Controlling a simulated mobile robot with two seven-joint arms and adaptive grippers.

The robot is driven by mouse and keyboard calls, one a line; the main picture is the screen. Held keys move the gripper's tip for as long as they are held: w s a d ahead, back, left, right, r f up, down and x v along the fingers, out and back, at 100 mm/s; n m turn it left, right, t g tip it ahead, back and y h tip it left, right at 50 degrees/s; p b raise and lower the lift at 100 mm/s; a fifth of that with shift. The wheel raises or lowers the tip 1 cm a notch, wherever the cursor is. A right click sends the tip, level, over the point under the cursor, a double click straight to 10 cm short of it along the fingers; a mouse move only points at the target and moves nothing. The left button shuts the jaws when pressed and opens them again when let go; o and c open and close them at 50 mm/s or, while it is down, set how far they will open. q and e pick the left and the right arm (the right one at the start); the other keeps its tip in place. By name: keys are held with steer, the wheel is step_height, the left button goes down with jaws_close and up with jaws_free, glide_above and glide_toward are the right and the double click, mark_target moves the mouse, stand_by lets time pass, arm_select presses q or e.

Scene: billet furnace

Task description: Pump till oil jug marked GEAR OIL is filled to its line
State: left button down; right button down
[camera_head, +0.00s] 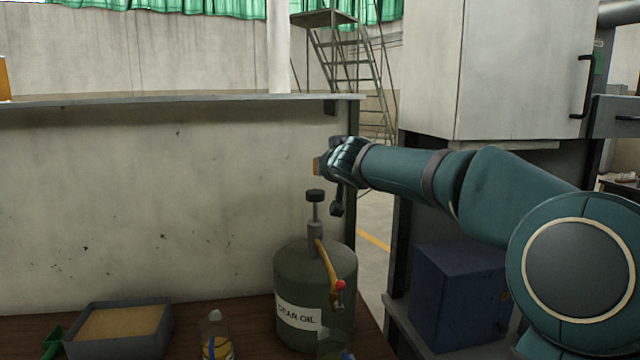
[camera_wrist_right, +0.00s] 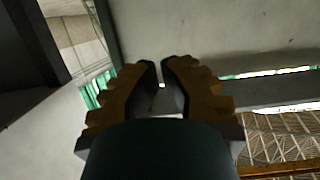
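A dark green drum (camera_head: 290,266) with a white label reading GEAR OIL stands on the brown bench. A black pump knob (camera_head: 315,195) on a thin rod rises from its top. A brass spout (camera_head: 327,264) with a red tip comes down its front right side. A clear vessel (camera_head: 335,346) shows partly below the spout, cut off by the frame edge; its marking and level are hidden. My right gripper (camera_head: 319,166) is just above the knob, apart from it. In the right wrist view its fingers (camera_wrist_right: 161,78) are nearly together with nothing between them. My left gripper is not in view.
A small bottle (camera_head: 214,318) with a yellow and blue label stands left of the drum. A dark tray (camera_head: 163,332) with tan contents lies further left, beside a green item (camera_head: 51,342). A blue box (camera_head: 455,295) stands at the right. A pale wall (camera_head: 130,200) backs the bench.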

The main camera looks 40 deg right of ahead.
steer(key=shift+w, duration=0.1)
steer(key=p, duration=0.3)
glide_above(320, 192)
steer(key=shift+s+a+f, duration=0.15)
steer(key=shift+s+f, duration=0.05)
steer(key=shift+f, duration=0.9)
step_height(320, 192, down, 3)
steer(key=shift+w+f+b, duration=0.15)
steer(key=shift+f+b, duration=0.05)
steer(key=shift+b, duration=1)
steer(key=shift+f, duration=0.45)
steer(key=shift+b, duration=0.3)
